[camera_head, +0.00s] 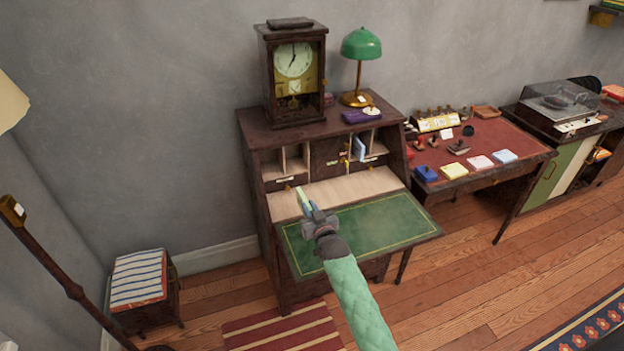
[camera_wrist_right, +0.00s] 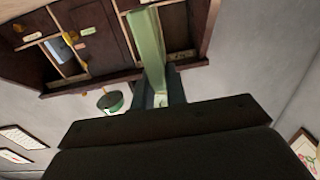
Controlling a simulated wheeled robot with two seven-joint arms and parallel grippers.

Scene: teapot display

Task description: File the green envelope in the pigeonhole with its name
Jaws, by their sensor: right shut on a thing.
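My right gripper (camera_head: 308,212) is shut on the narrow green envelope (camera_head: 303,197), above the desk's green writing leaf (camera_head: 370,228). In the right wrist view, which looks upside down, the envelope (camera_wrist_right: 148,45) stretches away from the fingers (camera_wrist_right: 157,95) in front of the left pigeonholes. I cannot tell whether its far end is inside one. The pigeonholes (camera_head: 293,160) flank a dark middle door (camera_head: 328,155). A blue envelope (camera_head: 358,148) stands in a right pigeonhole. Small labels (camera_head: 285,180) show below the openings, too small to read. My left gripper is out of view.
On the desk top stand a clock (camera_head: 294,80), a green lamp (camera_head: 361,45) and a purple box (camera_head: 356,116). A red-topped side table (camera_head: 490,135) at right holds stamps and coloured pads. A striped stool (camera_head: 138,280) stands at left. Most of the writing leaf is clear.

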